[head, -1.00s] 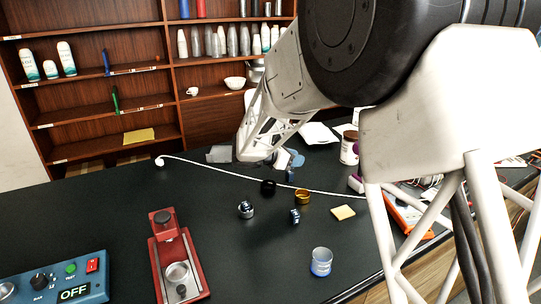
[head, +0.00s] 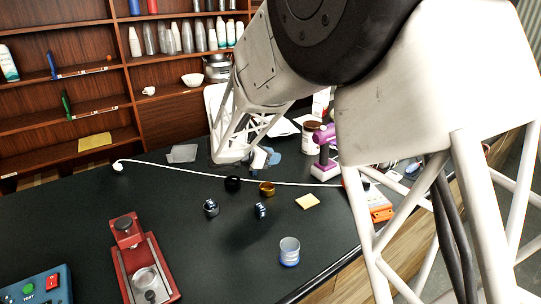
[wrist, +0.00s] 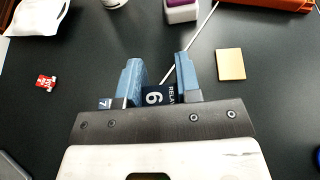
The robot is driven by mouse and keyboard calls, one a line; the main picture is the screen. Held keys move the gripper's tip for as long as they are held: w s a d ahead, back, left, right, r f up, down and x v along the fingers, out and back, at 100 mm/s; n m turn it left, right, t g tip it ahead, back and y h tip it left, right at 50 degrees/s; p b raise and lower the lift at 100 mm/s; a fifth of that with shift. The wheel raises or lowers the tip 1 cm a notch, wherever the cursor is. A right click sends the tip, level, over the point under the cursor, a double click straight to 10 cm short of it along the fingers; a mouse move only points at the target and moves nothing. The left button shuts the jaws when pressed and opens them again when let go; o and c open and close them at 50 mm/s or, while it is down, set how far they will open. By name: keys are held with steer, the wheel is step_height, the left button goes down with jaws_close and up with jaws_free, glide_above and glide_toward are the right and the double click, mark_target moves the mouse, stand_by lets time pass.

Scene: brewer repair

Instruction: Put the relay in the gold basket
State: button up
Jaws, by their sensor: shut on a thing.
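My gripper (head: 267,160) is held above the dark table, behind the gold basket in the head view. In the wrist view its two blue fingers (wrist: 160,82) are shut on a dark relay (wrist: 158,95) with a white "6" and part of the word "RELAY". The gold basket (head: 267,188) is a small ring-shaped cup on the table, below and apart from my gripper. It does not show in the wrist view. Another dark label with a "7" (wrist: 105,103) shows beside the left finger; I cannot tell what it belongs to.
A black basket (head: 232,183), a silver basket (head: 211,208) and a dark blue block (head: 261,211) stand near the gold one. A yellow pad (head: 307,201) lies to the right. A white cable (head: 200,173) crosses behind. A clear-and-blue cup (head: 289,250) stands nearer, and a red press (head: 140,262) at left.

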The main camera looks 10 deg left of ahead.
steer(key=shift+f, duration=3.95)
steer(key=o, duration=1)
steer(key=shift+r, duration=0.1)
steer(key=shift+r, duration=3.4)
